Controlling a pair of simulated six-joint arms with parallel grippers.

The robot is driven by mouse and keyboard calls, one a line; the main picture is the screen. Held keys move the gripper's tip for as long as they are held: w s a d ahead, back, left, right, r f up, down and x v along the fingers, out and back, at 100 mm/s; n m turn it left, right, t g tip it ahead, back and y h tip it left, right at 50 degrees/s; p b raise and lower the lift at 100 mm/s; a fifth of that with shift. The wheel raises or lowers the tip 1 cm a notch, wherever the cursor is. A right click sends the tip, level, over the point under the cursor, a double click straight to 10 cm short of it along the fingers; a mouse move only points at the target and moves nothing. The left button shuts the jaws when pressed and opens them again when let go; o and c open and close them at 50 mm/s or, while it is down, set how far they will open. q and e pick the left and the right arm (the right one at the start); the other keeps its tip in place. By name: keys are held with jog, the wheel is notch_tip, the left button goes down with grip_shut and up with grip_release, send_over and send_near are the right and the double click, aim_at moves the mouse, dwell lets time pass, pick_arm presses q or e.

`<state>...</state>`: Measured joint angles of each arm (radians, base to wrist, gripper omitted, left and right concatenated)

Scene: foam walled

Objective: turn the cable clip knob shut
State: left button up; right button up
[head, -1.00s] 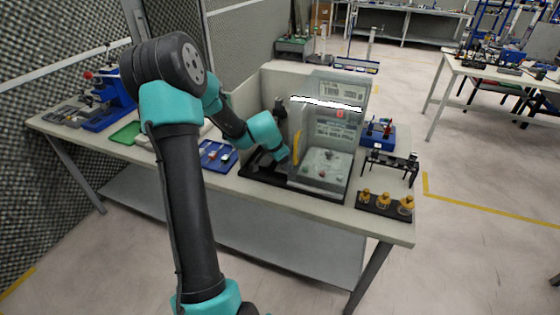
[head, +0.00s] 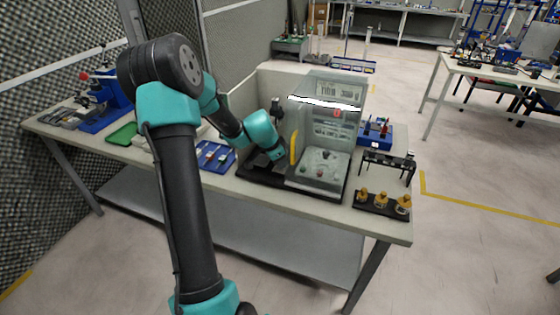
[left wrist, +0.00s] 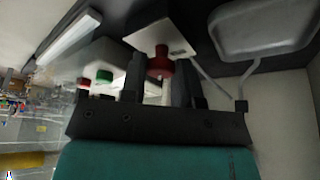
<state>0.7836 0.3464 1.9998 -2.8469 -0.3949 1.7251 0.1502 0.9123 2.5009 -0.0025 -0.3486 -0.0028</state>
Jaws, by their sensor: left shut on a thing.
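The red knob (left wrist: 159,62) shows in the left wrist view, on a small white plate (left wrist: 152,36). My left gripper (left wrist: 158,80) is shut on this knob, with one dark finger on each side of it. In the head view the left arm's teal wrist is at the open left side of the clear-walled enclosure (head: 330,125). The fingertips and the held knob cannot be made out there. My right gripper is in neither view.
A yellow handle (head: 294,148) stands at the enclosure's edge, close to my left wrist. A white box with knobs (head: 322,166) sits inside. A blue tray (head: 214,156) lies to the left. Brass pieces (head: 381,200) stand on a black strip at the right.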

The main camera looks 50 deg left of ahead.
pick_arm(q)
jog(key=shift+m+h, duration=0.3)
jog(key=shift+m, duration=0.5)
jog(key=o, duration=0.9)
